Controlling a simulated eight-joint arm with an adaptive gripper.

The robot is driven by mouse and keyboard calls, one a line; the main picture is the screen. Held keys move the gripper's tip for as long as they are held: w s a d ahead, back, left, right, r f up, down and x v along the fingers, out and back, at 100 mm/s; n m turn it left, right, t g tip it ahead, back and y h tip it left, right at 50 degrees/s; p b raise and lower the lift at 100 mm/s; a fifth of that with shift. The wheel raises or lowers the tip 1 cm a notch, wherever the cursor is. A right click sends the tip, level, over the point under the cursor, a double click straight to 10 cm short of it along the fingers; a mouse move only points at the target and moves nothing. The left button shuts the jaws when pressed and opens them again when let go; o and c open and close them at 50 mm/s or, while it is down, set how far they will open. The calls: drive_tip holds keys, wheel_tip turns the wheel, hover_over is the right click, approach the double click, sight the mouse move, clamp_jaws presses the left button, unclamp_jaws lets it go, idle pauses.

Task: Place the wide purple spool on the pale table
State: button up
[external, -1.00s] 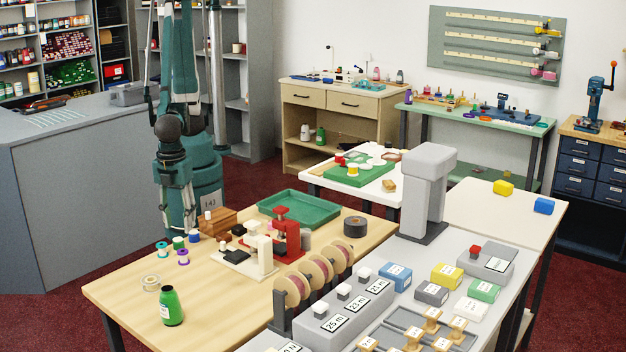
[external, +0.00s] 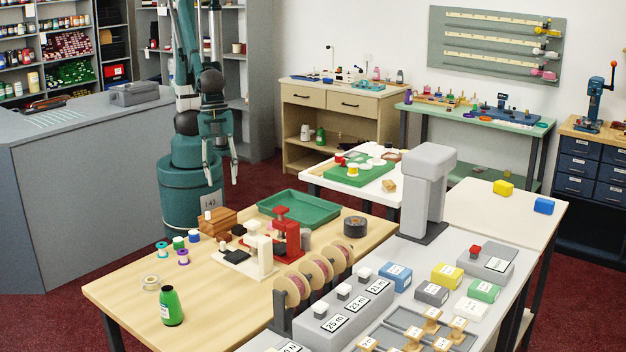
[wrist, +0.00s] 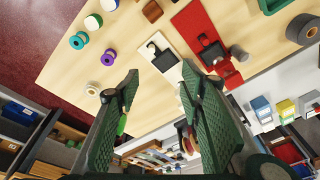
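A purple spool (external: 183,257) with a pale core stands on the light wooden table (external: 125,290), near its left side, just in front of a teal spool (external: 162,249). The purple spool also shows in the wrist view (wrist: 108,57). My gripper (external: 234,178) hangs above and behind the wooden table's far edge, up and right of the purple spool and apart from it. In the wrist view its two green fingers (wrist: 160,70) are spread with nothing held between them. Pale-topped tables also stand behind, a white one (external: 335,187) and a cream one (external: 500,218).
Green and blue-topped spools stand beside the purple one. A wooden block (external: 217,222), green tray (external: 300,209), red device (external: 286,235) and green bottle (external: 171,306) share the wooden table. The cream table holds yellow and blue blocks, with bare room in front. A grey column (external: 425,190) rises between.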

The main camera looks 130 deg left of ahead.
drive_tip(key=s+a+r+n+t, duration=0.1)
drive_tip(key=s+a+r+n, duration=0.1)
drive_tip(key=a, duration=0.7)
drive_tip(key=s+a+r+n+t, duration=0.2)
drive_tip(key=s+a+r+n, duration=0.1)
drive_tip(key=a, duration=0.6)
drive_tip(key=s+a+r+n+t+y, duration=0.1)
drive_tip(key=s+a+r+n+t, duration=0.1)
drive_tip(key=a, duration=0.7)
drive_tip(key=shift+s+r+n, duration=0.7)
drive_tip(key=shift+s+r, duration=0.1)
drive_tip(key=shift+r, duration=0.1)
